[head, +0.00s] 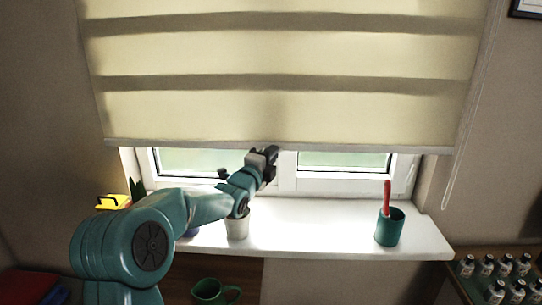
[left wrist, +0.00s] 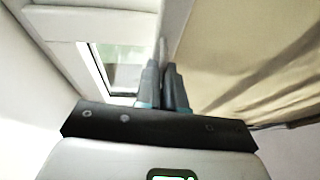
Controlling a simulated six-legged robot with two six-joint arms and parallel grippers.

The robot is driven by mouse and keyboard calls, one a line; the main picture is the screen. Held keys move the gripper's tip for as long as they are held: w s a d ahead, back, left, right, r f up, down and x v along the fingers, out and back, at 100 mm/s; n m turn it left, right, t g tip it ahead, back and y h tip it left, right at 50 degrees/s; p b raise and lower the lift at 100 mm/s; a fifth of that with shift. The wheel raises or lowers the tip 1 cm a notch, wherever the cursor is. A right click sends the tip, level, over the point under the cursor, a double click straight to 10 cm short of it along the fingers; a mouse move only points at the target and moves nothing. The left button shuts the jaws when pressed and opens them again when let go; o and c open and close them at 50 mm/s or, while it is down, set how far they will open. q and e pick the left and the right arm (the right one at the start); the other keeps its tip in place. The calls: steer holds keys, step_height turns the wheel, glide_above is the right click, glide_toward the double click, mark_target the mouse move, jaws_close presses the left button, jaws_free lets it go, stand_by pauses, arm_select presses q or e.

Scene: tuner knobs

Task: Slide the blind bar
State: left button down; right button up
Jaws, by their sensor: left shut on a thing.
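A cream blind (head: 280,60) with darker bands hangs over the upper part of the window. Its pale bottom bar (head: 360,148) runs level across the window, above the sill. My left gripper (head: 268,152) is at the middle of this bar. In the left wrist view, my left gripper's two fingers (left wrist: 166,75) are close together on the edge of the blind (left wrist: 240,60). They are shut on the bar, which is mostly hidden between them. My right gripper is in neither view.
A bead cord (head: 455,150) hangs at right. Small bottles (head: 498,270) stand lower right.

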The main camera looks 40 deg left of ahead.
arm_select(q)
steer(key=p, duration=0.5)
glide_toward(279, 100)
steer(key=x, duration=0.5)
steer(key=shift+d, duration=0.1)
step_height(279, 100, up, 17)
steer(key=p, duration=1.2)
steer(key=shift+f, duration=0.1)
steer(key=c, duration=1.3)
jaws_free()
steer(key=shift+o, duration=0.2)
steer(key=b+v, duration=0.5)
steer(key=v, duration=1.1)
steer(key=shift+s, duration=0.15)
steer(key=shift+d, duration=0.1)
